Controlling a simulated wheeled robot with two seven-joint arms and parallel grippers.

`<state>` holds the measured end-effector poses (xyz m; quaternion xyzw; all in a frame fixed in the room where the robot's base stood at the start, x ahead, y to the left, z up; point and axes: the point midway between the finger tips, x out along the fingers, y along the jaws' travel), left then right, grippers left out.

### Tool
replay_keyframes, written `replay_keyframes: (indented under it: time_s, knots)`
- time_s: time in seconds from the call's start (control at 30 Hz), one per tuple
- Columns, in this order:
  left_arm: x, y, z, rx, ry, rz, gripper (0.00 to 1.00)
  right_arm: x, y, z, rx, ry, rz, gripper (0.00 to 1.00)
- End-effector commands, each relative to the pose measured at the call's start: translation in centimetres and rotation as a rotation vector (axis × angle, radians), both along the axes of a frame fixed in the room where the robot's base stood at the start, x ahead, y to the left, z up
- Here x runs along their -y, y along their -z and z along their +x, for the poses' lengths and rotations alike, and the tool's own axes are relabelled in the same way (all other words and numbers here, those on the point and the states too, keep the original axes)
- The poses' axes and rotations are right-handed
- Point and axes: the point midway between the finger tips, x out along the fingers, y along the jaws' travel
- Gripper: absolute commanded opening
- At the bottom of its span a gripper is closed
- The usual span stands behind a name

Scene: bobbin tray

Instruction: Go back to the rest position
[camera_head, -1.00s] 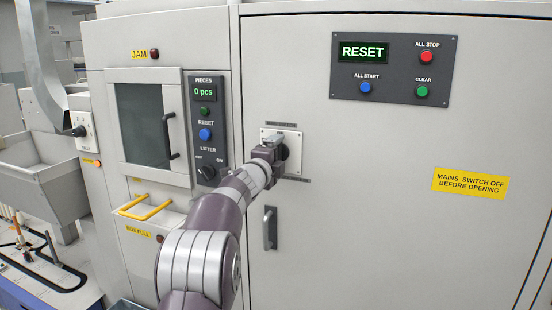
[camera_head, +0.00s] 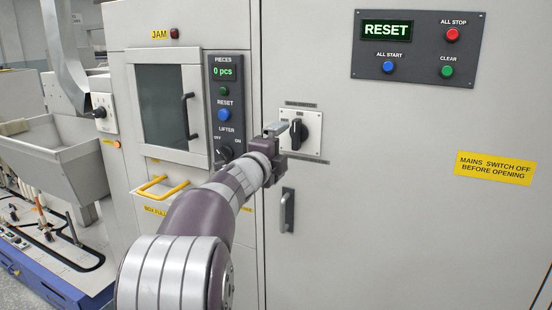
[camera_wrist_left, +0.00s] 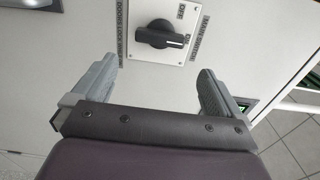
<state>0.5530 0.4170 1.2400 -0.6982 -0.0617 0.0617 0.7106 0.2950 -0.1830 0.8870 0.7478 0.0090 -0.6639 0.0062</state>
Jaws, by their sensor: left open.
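My left gripper (camera_head: 279,130) is in front of the tall grey cabinet, just left of the black mains switch knob (camera_head: 298,132) on its white plate. In the left wrist view the gripper (camera_wrist_left: 150,88) is open, its two grey fingers wide apart with nothing between them. The black knob (camera_wrist_left: 160,35) shows beyond the fingertips, apart from them, its handle pointing to the ON side. My right gripper is in neither view.
The cabinet door (camera_head: 400,230) has a handle (camera_head: 287,210) below the switch. A button panel (camera_head: 415,75) reading RESET is at upper right. A yellow-handled drawer (camera_head: 165,190) juts out at left. A grey chute (camera_head: 60,165) stands further left.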

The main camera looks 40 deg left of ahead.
Motion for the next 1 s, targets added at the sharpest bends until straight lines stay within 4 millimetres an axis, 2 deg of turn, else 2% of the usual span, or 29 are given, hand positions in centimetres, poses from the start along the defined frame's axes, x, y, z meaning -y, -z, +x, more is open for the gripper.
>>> replay_keyframes:
  time_s: [0.1,0.2,0.77,0.83,0.87,0.9,0.93,0.97,1.0]
  knots:
    - [0.3,0.0,-1.8,0.001,-0.001,0.000,1.00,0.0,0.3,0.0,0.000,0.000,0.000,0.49]
    - [0.4,0.0,-2.4,-0.001,0.000,0.000,1.00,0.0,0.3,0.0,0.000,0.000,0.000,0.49]
    - [0.2,0.1,-2.5,-0.002,-0.012,-0.032,1.00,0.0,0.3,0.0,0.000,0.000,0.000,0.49]
    - [-1.5,1.9,-3.1,-0.023,-0.104,-0.178,1.00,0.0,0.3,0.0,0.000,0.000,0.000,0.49]
    - [-2.3,3.5,-3.6,-0.041,-0.161,-0.270,1.00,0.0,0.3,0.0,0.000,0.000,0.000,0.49]
    - [-3.2,6.1,-4.7,-0.071,-0.251,-0.417,1.00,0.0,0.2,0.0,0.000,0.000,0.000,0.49]
    - [-3.4,8.5,-5.6,-0.105,-0.328,-0.549,1.00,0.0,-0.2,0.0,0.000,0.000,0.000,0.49]
    - [-2.7,10.9,-6.6,-0.149,-0.404,-0.689,1.00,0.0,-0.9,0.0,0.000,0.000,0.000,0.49]
    - [-1.0,14.2,-8.1,-0.221,-0.502,-0.863,1.00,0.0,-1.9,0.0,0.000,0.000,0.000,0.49]
